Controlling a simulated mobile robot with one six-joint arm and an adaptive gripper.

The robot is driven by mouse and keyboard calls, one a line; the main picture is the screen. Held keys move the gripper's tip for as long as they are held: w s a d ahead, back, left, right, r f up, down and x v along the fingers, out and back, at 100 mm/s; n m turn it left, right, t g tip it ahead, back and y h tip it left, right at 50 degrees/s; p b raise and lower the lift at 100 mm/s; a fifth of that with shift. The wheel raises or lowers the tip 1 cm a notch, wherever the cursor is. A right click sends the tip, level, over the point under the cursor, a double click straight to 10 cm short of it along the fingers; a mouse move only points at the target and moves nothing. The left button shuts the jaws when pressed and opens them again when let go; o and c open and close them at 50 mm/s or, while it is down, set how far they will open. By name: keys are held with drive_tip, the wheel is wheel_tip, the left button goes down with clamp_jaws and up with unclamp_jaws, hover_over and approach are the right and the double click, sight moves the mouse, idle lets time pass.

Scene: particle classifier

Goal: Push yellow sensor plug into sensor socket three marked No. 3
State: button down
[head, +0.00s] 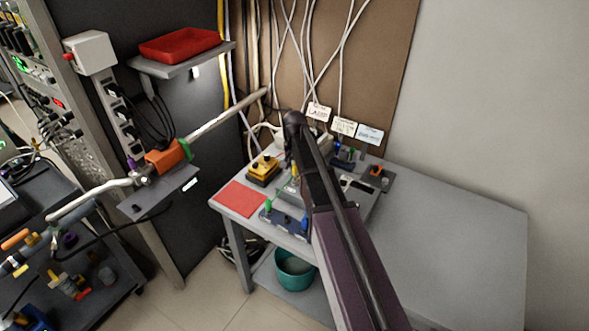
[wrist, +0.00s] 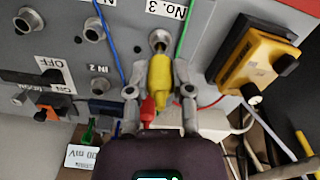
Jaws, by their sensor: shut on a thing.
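The yellow sensor plug (wrist: 160,76) is between the fingers of my gripper (wrist: 159,91), which is shut on it. The plug's front end points at a round metal socket (wrist: 158,38) in the grey panel, just below the label No. 3 (wrist: 166,8). The tip overlaps the socket's lower edge in the wrist view; I cannot tell whether it is inside or just in front. In the head view my arm mostly hides the gripper, and a small yellow spot (head: 295,168) shows beside it.
A yellow-and-black box (wrist: 262,62) stands right of the plug. A red piece (wrist: 147,110) sits close beside the plug. Blue and green cables run past the socket. Other sockets (wrist: 93,29) lie to the left. The grey table (head: 450,230) is clear on its right side.

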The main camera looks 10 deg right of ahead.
sight(295, 174)
drive_tip(key=shift+f+b, duration=1.45)
idle(0.3)
drive_tip(key=shift+c, duration=2.2)
unclamp_jaws()
drive_tip(key=shift+r, duration=0.15)
wheel_tip(295, 174, up, 8)
drive_tip(key=p, duration=0.8)
drive_tip(key=shift+r+p, duration=0.2)
drive_tip(key=shift+p, duration=0.2)
drive_tip(key=s+a+n, duration=0.1)
drive_tip(key=s+n, duration=0.5)
drive_tip(key=s, duration=1.6)
drive_tip(key=shift+a, duration=0.15)
